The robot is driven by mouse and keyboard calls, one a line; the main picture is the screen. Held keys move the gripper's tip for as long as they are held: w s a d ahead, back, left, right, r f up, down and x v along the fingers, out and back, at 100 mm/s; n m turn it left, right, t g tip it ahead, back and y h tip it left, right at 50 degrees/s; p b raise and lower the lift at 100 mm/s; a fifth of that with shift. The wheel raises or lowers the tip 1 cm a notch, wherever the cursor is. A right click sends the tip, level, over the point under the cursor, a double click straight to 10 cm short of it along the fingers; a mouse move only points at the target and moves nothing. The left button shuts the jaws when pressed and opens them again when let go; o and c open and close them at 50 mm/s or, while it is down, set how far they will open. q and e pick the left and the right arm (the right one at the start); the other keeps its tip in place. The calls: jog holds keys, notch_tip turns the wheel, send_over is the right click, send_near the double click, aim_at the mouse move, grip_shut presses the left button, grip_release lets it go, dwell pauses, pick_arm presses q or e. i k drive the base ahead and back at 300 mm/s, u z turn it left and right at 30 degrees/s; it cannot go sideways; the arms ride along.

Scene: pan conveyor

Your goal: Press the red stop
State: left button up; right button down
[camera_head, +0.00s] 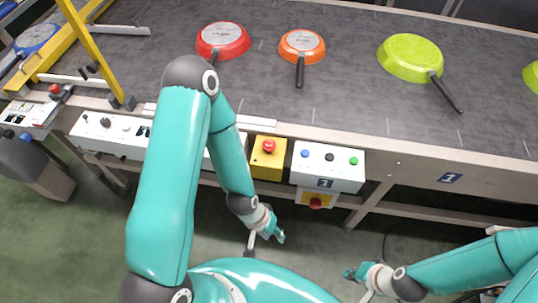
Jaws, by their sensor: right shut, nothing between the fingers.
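A red mushroom button (268,146) sits on top of a yellow box (266,163) at the conveyor's front edge. A second red button (315,203) is on a yellow plate under the white control box (328,168). My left gripper (272,234) hangs below and in front of the yellow box, apart from both buttons; I cannot tell whether its fingers are open. My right gripper (352,273) is low at the lower right, shut and empty, apart from both buttons.
The conveyor (330,107) carries a red pan (222,40), an orange pan (302,46) and green pans (410,57). My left arm hides part of the left white panel (107,134). Another red button (55,89) is far left. Floor between my grippers is clear.

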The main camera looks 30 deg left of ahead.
aim_at(268, 143)
jog(key=u, duration=0.75)
jog(key=k, duration=0.75)
jog(key=z, duration=0.6)
jog(key=i, duration=1)
